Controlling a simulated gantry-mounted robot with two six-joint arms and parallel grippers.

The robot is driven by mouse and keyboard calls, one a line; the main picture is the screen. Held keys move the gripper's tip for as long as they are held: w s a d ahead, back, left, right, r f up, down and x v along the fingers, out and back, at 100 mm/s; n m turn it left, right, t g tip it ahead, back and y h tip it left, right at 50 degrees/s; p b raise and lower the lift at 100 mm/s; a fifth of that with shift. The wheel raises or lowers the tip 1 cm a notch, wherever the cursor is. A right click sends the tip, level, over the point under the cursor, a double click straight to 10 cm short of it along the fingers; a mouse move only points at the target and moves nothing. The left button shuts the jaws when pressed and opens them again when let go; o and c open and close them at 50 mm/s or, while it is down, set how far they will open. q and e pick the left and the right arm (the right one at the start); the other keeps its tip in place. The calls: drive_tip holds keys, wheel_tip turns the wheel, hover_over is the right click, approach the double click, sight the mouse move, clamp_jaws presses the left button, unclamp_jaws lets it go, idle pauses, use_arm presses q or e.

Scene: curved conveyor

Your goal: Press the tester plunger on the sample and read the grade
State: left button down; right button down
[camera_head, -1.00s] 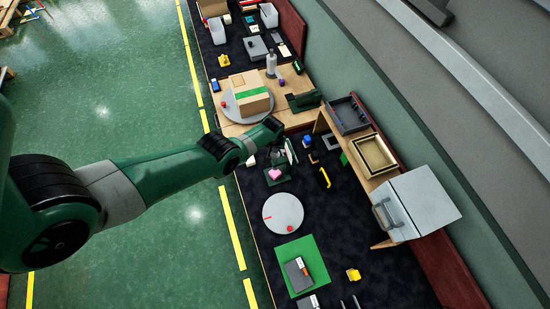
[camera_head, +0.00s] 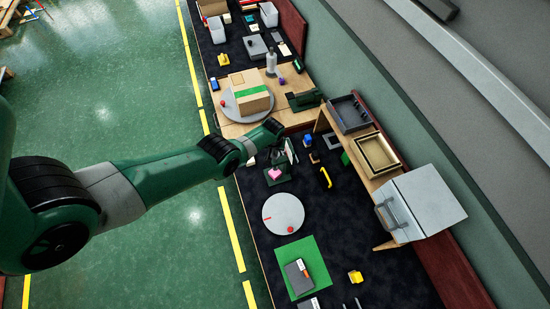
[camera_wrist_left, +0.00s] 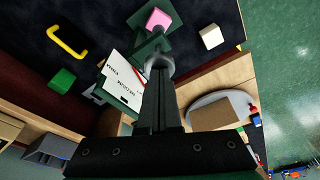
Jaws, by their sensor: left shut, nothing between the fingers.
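A pink sample block (camera_head: 275,174) sits on the dark green base of the tester (camera_head: 284,178). It also shows at the top of the left wrist view (camera_wrist_left: 157,19). My left gripper (camera_wrist_left: 158,66) is shut and empty, its tips over the tester beside the sample. A grey rounded part (camera_wrist_left: 159,60) shows at the fingertips; I cannot tell if it is the plunger or if they touch. A white card (camera_wrist_left: 122,80) with printed words and a red pointer stands beside the fingers; its wording is too small to read surely. My right gripper is not in view.
A yellow handle (camera_head: 325,178) and a green block (camera_head: 345,159) lie right of the tester. A white block (camera_wrist_left: 211,37) lies on its other side. A cardboard box (camera_head: 254,101) stands on a grey turntable beyond. A grey disc (camera_head: 283,213) lies nearer.

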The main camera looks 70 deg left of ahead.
sight(275, 157)
use_arm(q)
drive_tip(key=shift+s+d+b+x, duration=0.1)
drive_tip(key=shift+d+b+x, duration=0.05)
drive_tip(key=shift+b+x, duration=0.6)
drive_tip(key=shift+s+d+b+x, duration=0.1)
drive_tip(key=shift+b+x, duration=0.65)
drive_tip(key=shift+x, duration=0.05)
drive_tip(key=shift+s+d+b+x, duration=0.1)
drive_tip(key=shift+d+b+x, duration=0.05)
drive_tip(key=shift+b+x, duration=0.6)
drive_tip(key=shift+f, duration=0.1)
drive_tip(key=p+v, duration=0.3)
drive_tip(key=a+p+v, duration=0.1)
drive_tip(key=p+v, duration=0.2)
drive_tip(key=w+p+v, duration=0.1)
drive_tip(key=p+v, duration=0.1)
drive_tip(key=p, duration=0.1)
drive_tip(key=shift+a+r, duration=0.2)
drive_tip(key=shift+r, duration=0.4)
drive_tip(key=shift+f, duration=0.1)
